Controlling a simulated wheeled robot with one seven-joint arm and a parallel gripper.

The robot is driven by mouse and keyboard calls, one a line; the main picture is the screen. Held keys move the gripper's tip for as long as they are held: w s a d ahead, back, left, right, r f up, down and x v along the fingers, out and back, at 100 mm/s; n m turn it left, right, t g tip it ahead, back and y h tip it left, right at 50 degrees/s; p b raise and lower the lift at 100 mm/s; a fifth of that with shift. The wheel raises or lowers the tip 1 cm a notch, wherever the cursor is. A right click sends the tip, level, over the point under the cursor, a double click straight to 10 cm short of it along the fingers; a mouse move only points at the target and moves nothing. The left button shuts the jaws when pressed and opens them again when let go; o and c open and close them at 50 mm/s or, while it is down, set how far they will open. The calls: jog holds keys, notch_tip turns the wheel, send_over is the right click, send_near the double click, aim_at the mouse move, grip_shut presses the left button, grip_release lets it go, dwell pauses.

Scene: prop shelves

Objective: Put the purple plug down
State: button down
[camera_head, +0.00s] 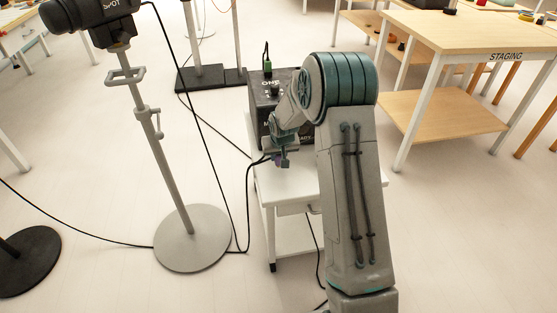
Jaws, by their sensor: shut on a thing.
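The purple plug (279,160) is a small purple piece on a black cable, and most of it is hidden by the fingers. My gripper (283,163) is shut on it, over the front part of a small white table (292,188). The plug looks a little above the white top, but I cannot tell whether it touches. A black box (262,98) with white lettering stands on the back of the table, behind my gripper. A green plug (266,52) stands upright on top of the box.
A spotlight stand (192,238) with a round base is at the left, and black cables hang and run across the floor near it. A wooden staging table (460,32) stands at the right. The white tabletop in front of my gripper is bare.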

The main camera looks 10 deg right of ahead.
jog(key=shift+f, duration=0.85)
jog(key=shift+f, duration=0.15)
jog(key=c, duration=1.2)
grip_release()
